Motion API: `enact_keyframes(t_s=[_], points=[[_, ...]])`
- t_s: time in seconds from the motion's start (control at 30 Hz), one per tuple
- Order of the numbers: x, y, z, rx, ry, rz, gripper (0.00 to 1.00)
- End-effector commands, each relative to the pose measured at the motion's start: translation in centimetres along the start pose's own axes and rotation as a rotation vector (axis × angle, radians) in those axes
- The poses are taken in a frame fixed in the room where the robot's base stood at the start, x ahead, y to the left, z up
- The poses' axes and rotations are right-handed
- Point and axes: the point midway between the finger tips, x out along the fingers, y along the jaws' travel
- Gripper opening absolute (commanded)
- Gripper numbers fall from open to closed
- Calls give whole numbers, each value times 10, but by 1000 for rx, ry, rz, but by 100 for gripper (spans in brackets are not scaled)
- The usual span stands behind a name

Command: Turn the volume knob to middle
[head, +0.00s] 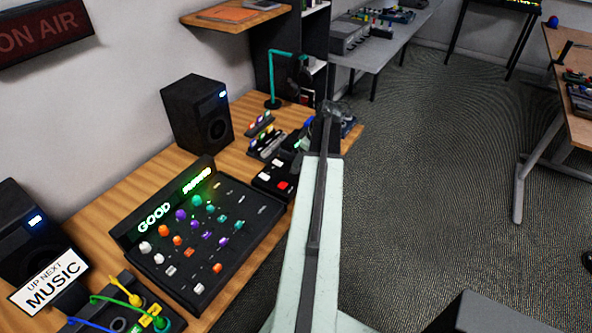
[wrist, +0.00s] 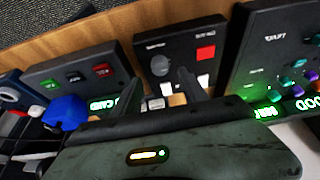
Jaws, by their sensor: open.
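A round grey knob (wrist: 160,65) sits on a small black box (wrist: 176,36) in the wrist view, under a label too small to read. It is likely the volume knob, and its pointer direction cannot be made out. My gripper (wrist: 160,88) is open, with one dark finger on each side just below the knob in the picture. The fingers look apart from the knob, and nothing is between them. In the head view the same box (head: 272,181) seems to be the one with a red button, beside my arm. My gripper (head: 331,110) is small and dark there.
The box also bears a red button (wrist: 206,52) and white buttons (wrist: 181,99). A black mixer (head: 205,240) with coloured knobs and green lit words stands beside it. Another box (wrist: 80,78) with red and green buttons and a blue object (wrist: 66,112) are left in the wrist view.

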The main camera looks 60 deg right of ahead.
Motion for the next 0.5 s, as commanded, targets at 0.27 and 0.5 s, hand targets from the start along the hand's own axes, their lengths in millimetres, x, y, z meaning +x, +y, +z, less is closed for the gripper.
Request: enact_keyframes(t_s=[0.27,0.5], points=[[53,0,2,-1,0,0,51],[53,-1,-1,-1,-1,0,51]])
